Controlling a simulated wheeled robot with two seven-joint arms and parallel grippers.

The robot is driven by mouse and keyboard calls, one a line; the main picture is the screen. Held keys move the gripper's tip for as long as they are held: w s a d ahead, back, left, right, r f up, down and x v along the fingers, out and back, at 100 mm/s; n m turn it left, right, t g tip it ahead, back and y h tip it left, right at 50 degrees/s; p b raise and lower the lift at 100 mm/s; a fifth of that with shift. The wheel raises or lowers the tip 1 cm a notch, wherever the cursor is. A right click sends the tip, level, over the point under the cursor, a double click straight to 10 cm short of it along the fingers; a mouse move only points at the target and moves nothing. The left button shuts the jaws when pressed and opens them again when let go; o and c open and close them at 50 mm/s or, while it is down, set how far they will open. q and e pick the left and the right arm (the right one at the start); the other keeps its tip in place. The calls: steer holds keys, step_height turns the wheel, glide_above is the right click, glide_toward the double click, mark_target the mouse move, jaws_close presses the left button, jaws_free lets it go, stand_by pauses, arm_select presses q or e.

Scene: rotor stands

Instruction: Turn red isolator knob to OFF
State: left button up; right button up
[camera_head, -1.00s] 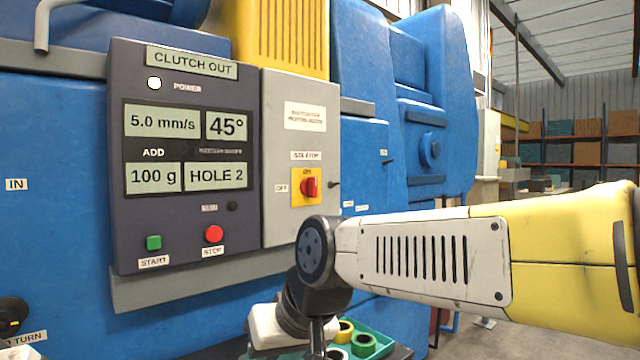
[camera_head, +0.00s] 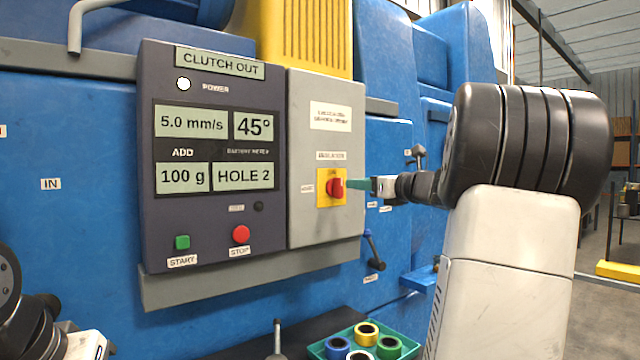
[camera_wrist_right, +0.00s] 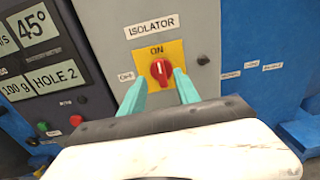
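The red isolator knob (camera_head: 336,188) sits on a yellow plate (camera_head: 323,201) on the grey panel. In the right wrist view the knob (camera_wrist_right: 160,70) has its pale mark upright, toward the ON label; an OFF label (camera_wrist_right: 126,76) is at its left. My right gripper (camera_head: 352,184) comes in from the right, its teal fingertips close to the knob. In the right wrist view the gripper (camera_wrist_right: 158,84) is open, one finger on each side below the knob; I cannot tell whether they touch it. Part of my left gripper (camera_head: 85,345) shows at the lower left; its fingers are not clear.
The dark control panel (camera_head: 147,225) with screens, a green START button (camera_head: 182,242) and a red STOP button (camera_head: 240,234) is left of the isolator. A lever (camera_head: 373,250) is below right. A green tray (camera_head: 318,349) holds several coloured rings. A grey ledge (camera_head: 250,280) runs below the panels.

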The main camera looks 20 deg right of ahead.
mark_target(342, 182)
steer(key=x, duration=0.7)
steer(key=shift+w+a, duration=0.1)
steer(key=shift+w, duration=0.15)
jaws_close()
